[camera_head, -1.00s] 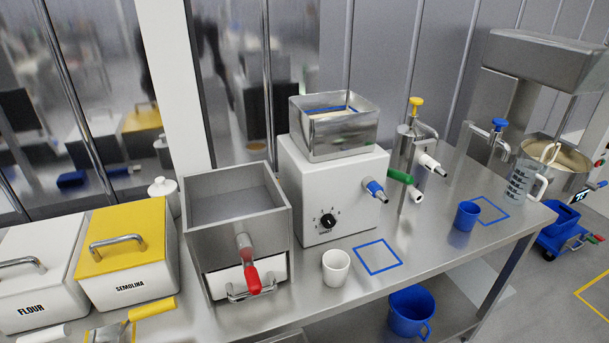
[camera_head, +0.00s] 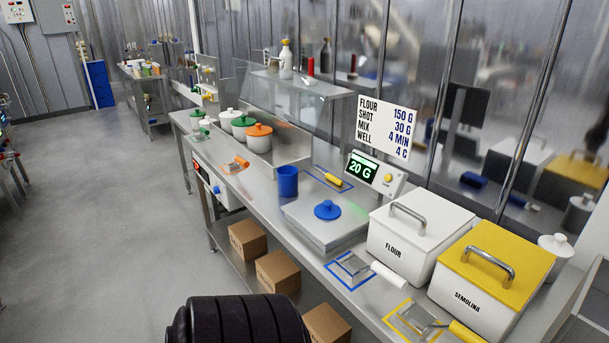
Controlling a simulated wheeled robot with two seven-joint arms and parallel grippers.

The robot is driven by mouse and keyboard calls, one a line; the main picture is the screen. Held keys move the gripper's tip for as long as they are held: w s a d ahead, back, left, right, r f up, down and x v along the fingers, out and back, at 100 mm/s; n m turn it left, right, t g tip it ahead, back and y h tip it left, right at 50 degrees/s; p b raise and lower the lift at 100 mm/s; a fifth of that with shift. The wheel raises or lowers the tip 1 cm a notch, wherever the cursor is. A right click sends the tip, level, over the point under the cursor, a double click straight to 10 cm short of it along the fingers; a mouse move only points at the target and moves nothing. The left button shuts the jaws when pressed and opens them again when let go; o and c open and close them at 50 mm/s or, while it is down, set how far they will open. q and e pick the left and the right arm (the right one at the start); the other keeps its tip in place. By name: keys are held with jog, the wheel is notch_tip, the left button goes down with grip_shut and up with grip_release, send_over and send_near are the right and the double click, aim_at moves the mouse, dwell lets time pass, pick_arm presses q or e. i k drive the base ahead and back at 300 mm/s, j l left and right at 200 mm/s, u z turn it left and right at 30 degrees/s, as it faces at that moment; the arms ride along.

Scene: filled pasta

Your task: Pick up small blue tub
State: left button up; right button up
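A small blue tub-like cup (camera_head: 288,182) stands upright on the steel bench, left of the scale, in the head view. I cannot tell whether it is the tub the task names. A blue round knob or lid (camera_head: 327,210) sits on the scale's steel plate (camera_head: 318,236). The scale display (camera_head: 363,168) reads 20 G. Neither of my grippers is in view; only a black ribbed part, likely of my arm, shows at the bottom edge.
The flour bin (camera_head: 417,236) and the yellow-lidded semolina bin (camera_head: 490,277) stand on the right of the bench. Scoops lie in front of them. Lidded pots (camera_head: 258,138) stand farther back. Cardboard boxes (camera_head: 278,273) are on the lower shelf. The floor at left is clear.

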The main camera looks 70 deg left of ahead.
aim_at(287, 176)
jog(key=u, duration=2.4)
jog(key=i+j+z, duration=0.1)
jog(key=i+j, duration=0.15)
jog(key=j, duration=0.15)
jog(key=i+j+z, duration=0.1)
jog(key=i+j, duration=0.15)
jog(key=i+j+z, duration=0.1)
jog(key=i+j, duration=0.15)
jog(key=j, duration=0.3)
